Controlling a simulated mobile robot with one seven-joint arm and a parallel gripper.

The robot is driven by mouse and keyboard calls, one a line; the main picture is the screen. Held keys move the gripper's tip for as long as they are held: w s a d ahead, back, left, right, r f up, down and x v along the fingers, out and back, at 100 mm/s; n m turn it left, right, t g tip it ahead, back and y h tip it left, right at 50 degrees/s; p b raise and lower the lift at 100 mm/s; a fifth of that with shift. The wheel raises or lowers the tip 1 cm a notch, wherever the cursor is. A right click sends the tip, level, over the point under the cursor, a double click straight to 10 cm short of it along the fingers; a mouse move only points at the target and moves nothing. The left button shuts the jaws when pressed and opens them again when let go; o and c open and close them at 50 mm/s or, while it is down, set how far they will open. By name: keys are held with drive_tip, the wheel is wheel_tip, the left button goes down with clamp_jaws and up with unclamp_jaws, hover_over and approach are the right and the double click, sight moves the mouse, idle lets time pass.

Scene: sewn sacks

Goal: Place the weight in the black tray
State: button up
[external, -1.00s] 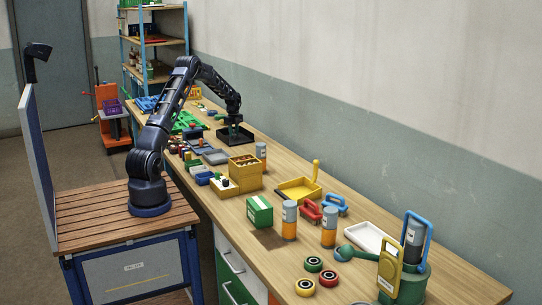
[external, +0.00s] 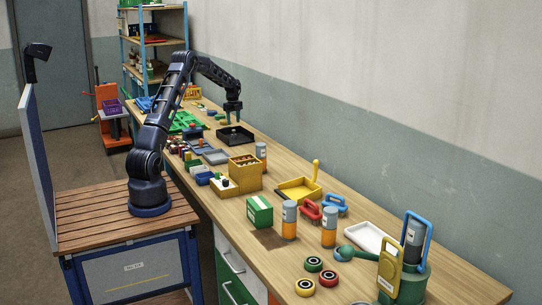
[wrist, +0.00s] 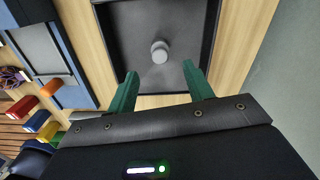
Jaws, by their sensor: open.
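The black tray (external: 222,139) lies on the workbench below my gripper, toward the far half of the bench. It also shows in the wrist view (wrist: 125,40). A small grey knobbed weight (wrist: 160,52) rests inside the tray, near its middle. In the external view it is a small pale spot in the tray (external: 234,131). My gripper (wrist: 160,88) is open and empty, its green fingers spread apart above the near edge of the tray. In the external view my gripper (external: 233,118) is above the tray, clear of it.
Grey-blue trays (external: 214,156) lie beside the black tray. A wooden box (external: 245,172), a grey can (external: 261,151) and a yellow dustpan (external: 299,189) stand nearer the camera. Green parts (external: 187,122) lie to the left. Bare wood borders the tray on the wall side.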

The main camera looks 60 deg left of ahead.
drive_tip(key=shift+r, duration=2.05)
drive_tip(key=s+d+r+n+t+y, duration=0.1)
drive_tip(key=s+d+r+n, duration=0.2)
drive_tip(key=d+r, duration=0.8)
drive_tip(key=s+d+r+n, duration=0.25)
drive_tip(key=d+r, duration=0.45)
drive_tip(key=d, duration=0.8)
drive_tip(key=s+d+r+n+t, duration=0.2)
drive_tip(key=s+d+r+n, duration=0.25)
drive_tip(key=s+d, duration=0.95)
drive_tip(key=s+d+f+n, duration=0.2)
drive_tip(key=s+d, duration=0.5)
drive_tip(key=s, duration=0.4)
drive_tip(key=s+d+f+n+t+h, duration=0.1)
drive_tip(key=s+d+f+n, duration=0.2)
drive_tip(key=s+d, duration=0.3)
drive_tip(key=s, duration=0.5)
drive_tip(key=shift+d+n+t, duration=0.3)
drive_tip(key=shift+d+n, duration=0.05)
drive_tip(key=shift+n, duration=0.05)
drive_tip(key=shift+s, duration=0.1)
